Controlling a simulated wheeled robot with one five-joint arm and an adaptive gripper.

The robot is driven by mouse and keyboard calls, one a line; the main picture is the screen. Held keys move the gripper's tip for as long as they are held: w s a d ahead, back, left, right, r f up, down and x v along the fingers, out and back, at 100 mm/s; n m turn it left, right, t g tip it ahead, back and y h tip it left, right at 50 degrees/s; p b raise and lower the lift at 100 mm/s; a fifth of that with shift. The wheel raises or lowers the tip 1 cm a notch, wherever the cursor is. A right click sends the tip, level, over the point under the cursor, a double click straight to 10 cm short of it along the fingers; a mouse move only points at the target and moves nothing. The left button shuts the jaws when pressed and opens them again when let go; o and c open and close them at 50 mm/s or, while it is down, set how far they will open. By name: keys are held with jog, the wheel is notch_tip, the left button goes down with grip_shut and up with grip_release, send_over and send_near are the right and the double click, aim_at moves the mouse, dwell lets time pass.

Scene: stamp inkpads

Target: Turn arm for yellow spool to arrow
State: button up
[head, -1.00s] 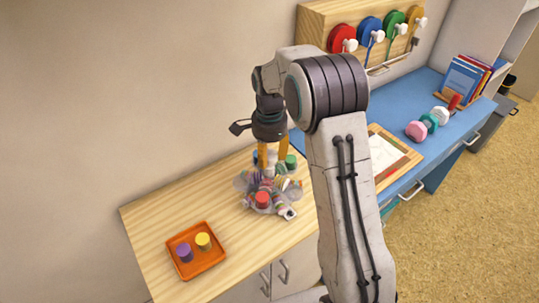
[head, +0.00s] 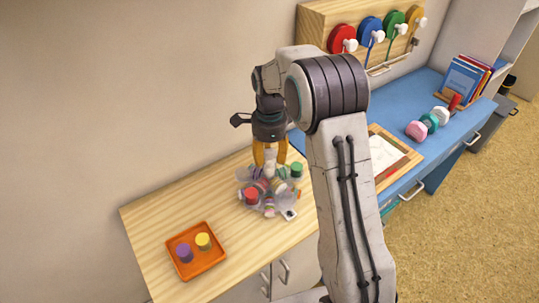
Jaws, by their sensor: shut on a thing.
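A clear carousel (head: 282,204) with several arms stands on the wooden cabinet top. It carries small coloured pieces, among them a red-topped one (head: 251,195) at front left and a green-topped one (head: 297,169) at the right. My gripper (head: 270,163) points down from above, its yellow fingers shut around a pale upright part (head: 270,155) at the carousel's middle. I cannot make out a yellow spool on the carousel. A small white tag with a dark mark (head: 291,215) sits at its front right; whether it is the arrow is too small to tell.
An orange tray (head: 197,271) with a purple and a yellow piece stands at front left on the cabinet top (head: 155,220). A blue desk (head: 440,150) with a framed sheet lies to the right. The wall is close behind.

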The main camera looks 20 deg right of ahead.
jog(key=shift+s+f, duration=0.15)
jog(key=shift+f, duration=0.05)
dwell(0.4)
jog(key=o, duration=1.3)
jog(key=shift+r, duration=0.1)
jog(key=shift+r, duration=6.05)
